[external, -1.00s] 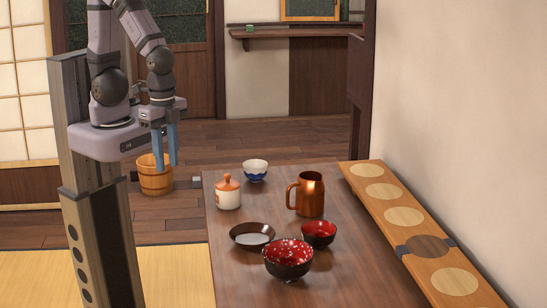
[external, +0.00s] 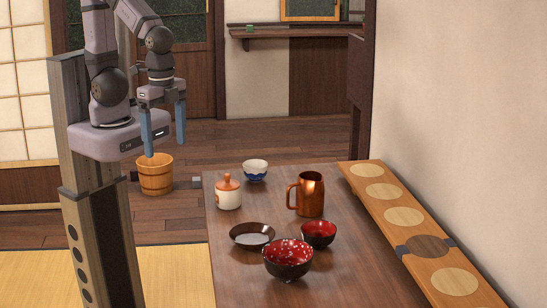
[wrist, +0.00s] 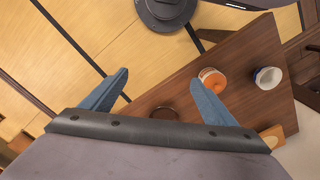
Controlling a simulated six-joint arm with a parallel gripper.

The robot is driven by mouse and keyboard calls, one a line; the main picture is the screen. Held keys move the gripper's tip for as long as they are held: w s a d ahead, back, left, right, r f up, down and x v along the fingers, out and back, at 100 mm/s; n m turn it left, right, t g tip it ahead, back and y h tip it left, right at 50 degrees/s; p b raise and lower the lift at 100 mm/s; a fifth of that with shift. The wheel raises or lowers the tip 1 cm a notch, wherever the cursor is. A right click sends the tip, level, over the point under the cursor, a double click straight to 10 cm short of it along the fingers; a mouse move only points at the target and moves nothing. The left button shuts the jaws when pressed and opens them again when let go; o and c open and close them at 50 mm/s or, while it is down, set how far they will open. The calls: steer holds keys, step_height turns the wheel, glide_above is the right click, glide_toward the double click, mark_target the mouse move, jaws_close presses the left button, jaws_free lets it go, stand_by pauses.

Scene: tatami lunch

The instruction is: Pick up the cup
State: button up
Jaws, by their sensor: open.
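A small white and blue cup (external: 255,171) stands upright at the far left end of the dark wooden table (external: 235,275). The cup also shows in the wrist view (wrist: 267,79), at the right beyond the fingers. My gripper (external: 164,146) is open and empty, with two blue fingers pointing down. It is left of the cup and higher, off the table's side. The open fingers also frame the lower middle of the wrist view (wrist: 160,78).
A white jar with an orange lid (external: 228,193) stands closest to the cup. A copper mug (external: 311,195), a dark saucer (external: 252,236), a small red bowl (external: 319,233) and a speckled bowl (external: 288,257) stand nearer. A wooden bucket (external: 155,176) is on the floor.

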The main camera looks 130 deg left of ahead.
steer(key=w+a+f+n+t+h+b, duration=0.1)
steer(key=w+a+n+t+h+b, duration=0.2)
steer(key=a+n, duration=0.8)
steer(key=a+f+n+t+h+b, duration=0.1)
steer(key=a+n+t+h, duration=0.35)
steer(key=n, duration=0.95)
steer(key=s+a+r+n+t+y+b, duration=0.1)
steer(key=s+a+n+t+y, duration=0.25)
steer(key=a+n, duration=0.45)
steer(key=s+a+r+n+t+y+b, duration=0.15)
steer(key=s+a+n+y, duration=0.3)
steer(key=a, duration=0.65)
steer(key=t, duration=0.1)
glide_toward(256, 169)
steer(key=a+f+y, duration=0.1)
steer(key=a+f, duration=0.1)
steer(key=shift+a+f+p, duration=0.3)
steer(key=shift+a+p, duration=0.05)
steer(key=shift+f, duration=0.3)
steer(key=shift+p+x, duration=1.1)
steer(key=shift+x, duration=2.6)
steer(key=shift+r, duration=0.15)
